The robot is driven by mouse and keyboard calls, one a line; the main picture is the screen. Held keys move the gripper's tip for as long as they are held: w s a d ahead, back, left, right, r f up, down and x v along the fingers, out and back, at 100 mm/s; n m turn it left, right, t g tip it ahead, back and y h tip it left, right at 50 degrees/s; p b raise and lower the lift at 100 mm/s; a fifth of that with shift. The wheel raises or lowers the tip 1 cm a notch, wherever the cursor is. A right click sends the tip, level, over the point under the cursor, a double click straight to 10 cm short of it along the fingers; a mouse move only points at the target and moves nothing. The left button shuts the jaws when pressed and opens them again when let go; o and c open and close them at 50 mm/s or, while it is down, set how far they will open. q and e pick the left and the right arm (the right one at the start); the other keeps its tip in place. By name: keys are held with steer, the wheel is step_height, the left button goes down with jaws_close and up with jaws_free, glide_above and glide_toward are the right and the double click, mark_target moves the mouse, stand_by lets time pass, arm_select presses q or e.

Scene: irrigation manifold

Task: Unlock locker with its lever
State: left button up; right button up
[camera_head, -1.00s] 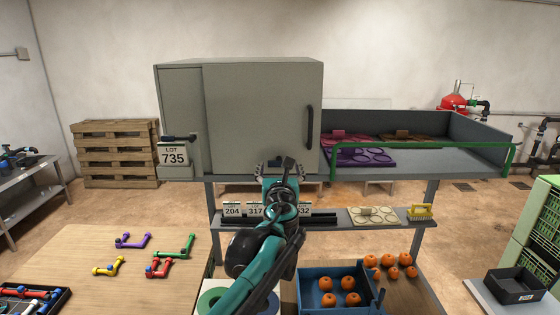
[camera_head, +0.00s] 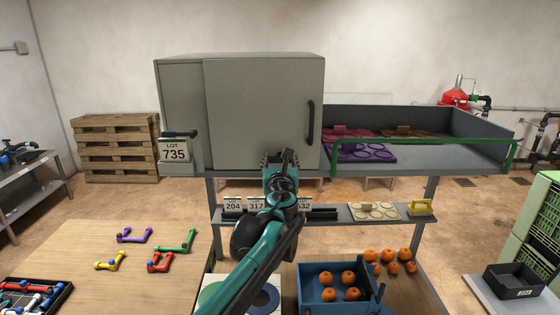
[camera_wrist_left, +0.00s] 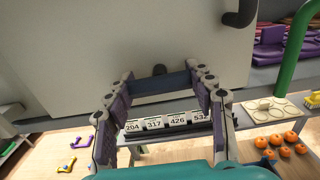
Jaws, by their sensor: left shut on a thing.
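The grey locker (camera_head: 255,105) stands on the bench, its door shut with a dark vertical handle at the right. In the left wrist view, a dark blue bar-shaped lever (camera_wrist_left: 165,84) lies level across the low front of the locker, below a small dark hub (camera_wrist_left: 160,70). My left gripper (camera_head: 278,162) is up at the locker's lower front. The wrist view shows its two fingers (camera_wrist_left: 160,88) at the ends of the lever, shut on it. In the head view my gripper hides the lever. My right gripper is in neither view.
A dark handle (camera_head: 179,134) sticks out above the LOT 735 card (camera_head: 174,151). A narrow shelf (camera_head: 345,217) with number cards lies below my gripper. A green rail (camera_head: 420,145) edges the tray at the right. A blue crate (camera_head: 341,296) of oranges stands lower down.

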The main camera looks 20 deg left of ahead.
arm_select(q)
steer(key=shift+n, duration=0.3)
steer(key=n, duration=0.3)
steer(key=shift+n+b, duration=0.35)
steer(key=shift+n, duration=0.05)
steer(key=n, duration=0.9)
steer(key=shift+b, duration=0.4)
steer(key=n, duration=0.4)
steer(key=shift+n, duration=0.3)
steer(key=o, duration=1.2)
steer(key=v, duration=1.2)
